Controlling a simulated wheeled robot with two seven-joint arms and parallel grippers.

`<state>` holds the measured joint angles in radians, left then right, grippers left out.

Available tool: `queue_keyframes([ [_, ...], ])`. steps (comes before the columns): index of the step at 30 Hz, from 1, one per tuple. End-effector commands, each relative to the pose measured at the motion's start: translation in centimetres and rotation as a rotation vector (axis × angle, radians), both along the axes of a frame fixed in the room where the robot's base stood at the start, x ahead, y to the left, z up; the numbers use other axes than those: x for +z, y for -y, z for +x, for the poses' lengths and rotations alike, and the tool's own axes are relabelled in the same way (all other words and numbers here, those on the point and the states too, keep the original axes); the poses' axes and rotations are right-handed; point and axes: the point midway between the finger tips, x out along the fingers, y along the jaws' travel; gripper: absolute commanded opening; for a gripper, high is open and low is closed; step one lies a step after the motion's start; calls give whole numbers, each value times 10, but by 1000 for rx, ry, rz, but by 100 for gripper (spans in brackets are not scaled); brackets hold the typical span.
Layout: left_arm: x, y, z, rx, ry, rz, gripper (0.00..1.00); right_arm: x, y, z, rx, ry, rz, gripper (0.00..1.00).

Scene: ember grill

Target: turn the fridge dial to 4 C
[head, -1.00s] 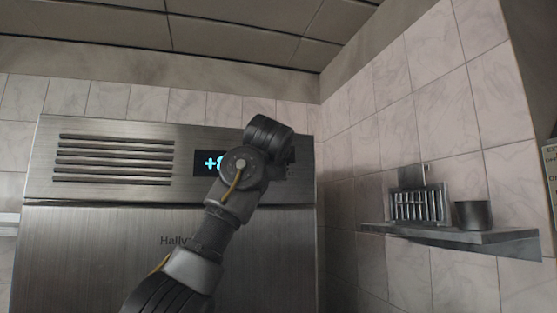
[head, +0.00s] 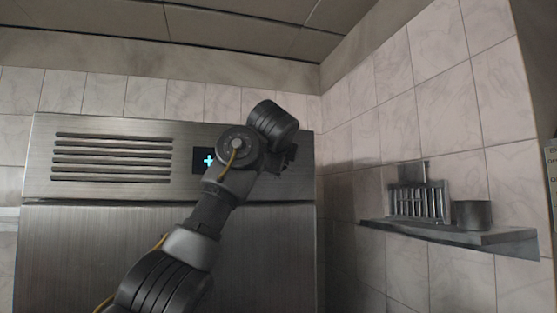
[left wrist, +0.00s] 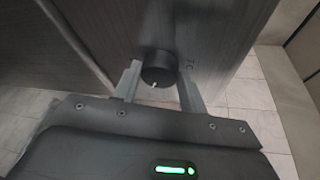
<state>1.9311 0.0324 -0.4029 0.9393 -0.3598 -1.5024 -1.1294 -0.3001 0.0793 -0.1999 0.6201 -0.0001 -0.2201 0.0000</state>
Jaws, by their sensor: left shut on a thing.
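The steel fridge (head: 110,250) fills the left of the head view, and its display (head: 206,160) shows a "+", with the digits hidden behind my left arm. In the left wrist view the fridge dial (left wrist: 158,68) is a round black knob with a small white mark near its lower rim, beside a "7C" label (left wrist: 190,65). My left gripper (left wrist: 158,86) is shut on the dial, one finger on each side. In the head view my left gripper (head: 284,160) is at the fridge's upper right front, and the dial is hidden there. My right gripper is not in view.
A wall shelf (head: 440,233) at the right carries a dark cup (head: 472,214) and a metal rack (head: 419,202). Vent slots (head: 112,158) are at the fridge's upper left. Tiled wall stands close to the fridge's right side.

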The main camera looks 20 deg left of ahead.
Motion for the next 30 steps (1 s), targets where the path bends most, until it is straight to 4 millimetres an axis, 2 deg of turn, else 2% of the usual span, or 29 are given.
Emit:
queue_keyframes([
  [3, -2, 1, 1, -1, -2, 0, 19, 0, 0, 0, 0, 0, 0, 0],
  [4, -2, 1, 1, -1, -2, 0, 43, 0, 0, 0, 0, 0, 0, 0],
  [9, -1, 1, 1, 0, -2, 1, 63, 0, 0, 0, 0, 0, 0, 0],
  [20, -2, 2, -6, -1, 0, 0, 63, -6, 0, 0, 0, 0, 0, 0],
  [23, -1, 6, -19, -2, 1, 0, 63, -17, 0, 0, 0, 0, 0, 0],
  [30, 7, 17, -66, -3, 3, -1, 63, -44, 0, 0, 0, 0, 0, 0],
])
